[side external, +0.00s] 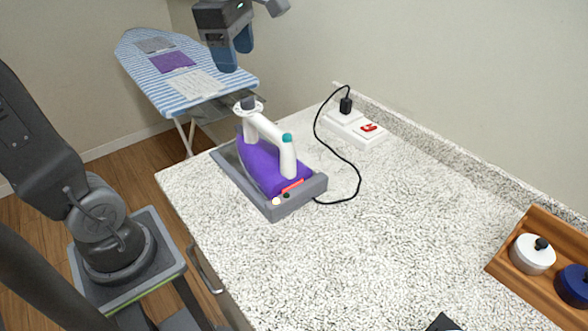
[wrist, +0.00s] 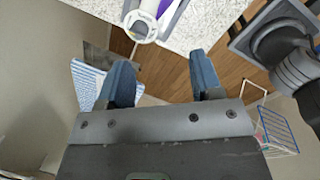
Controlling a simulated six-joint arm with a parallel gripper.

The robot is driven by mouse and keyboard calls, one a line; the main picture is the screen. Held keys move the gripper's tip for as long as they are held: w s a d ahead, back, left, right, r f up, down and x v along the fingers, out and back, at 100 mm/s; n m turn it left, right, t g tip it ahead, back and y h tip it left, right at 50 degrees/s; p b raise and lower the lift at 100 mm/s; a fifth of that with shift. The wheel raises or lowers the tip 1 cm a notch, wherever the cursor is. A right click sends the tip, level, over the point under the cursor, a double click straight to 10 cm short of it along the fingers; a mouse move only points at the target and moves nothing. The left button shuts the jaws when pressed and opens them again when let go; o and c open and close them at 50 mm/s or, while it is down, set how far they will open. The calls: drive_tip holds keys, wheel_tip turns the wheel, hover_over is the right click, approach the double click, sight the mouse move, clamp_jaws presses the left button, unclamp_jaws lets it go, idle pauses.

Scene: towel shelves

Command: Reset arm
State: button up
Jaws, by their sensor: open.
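My gripper (side external: 229,52) hangs in the air at the top of the side external view, above and behind the purple iron (side external: 262,165). In the wrist view my gripper (wrist: 160,75) shows two blue fingers spread apart with nothing between them. The iron has a white handle and sits in a grey tray (side external: 282,208) on the speckled counter (side external: 380,230). Part of the iron (wrist: 146,22) shows at the top of the wrist view, beyond the fingers and apart from them.
A striped ironing board (side external: 215,82) with folded cloths stands behind the counter. A black cord runs from the tray area to a white power strip (side external: 355,128) with a red switch. A wooden tray (side external: 507,262) with lidded jars is at the right. The counter's middle is clear.

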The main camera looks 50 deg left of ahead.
drive_tip(key=s+d+f+m+t, duration=0.2)
drive_tip(key=s+d+f+m, duration=0.1)
drive_tip(key=m, duration=0.9)
drive_tip(key=s+d+f+m+t, duration=0.1)
drive_tip(key=s+d+f+m, duration=0.3)
drive_tip(key=m, duration=0.8)
drive_tip(key=s+f, duration=0.2)
drive_tip(key=s, duration=0.1)
drive_tip(key=shift+s+d+m+t, duration=0.2)
drive_tip(key=shift+m+t, duration=0.2)
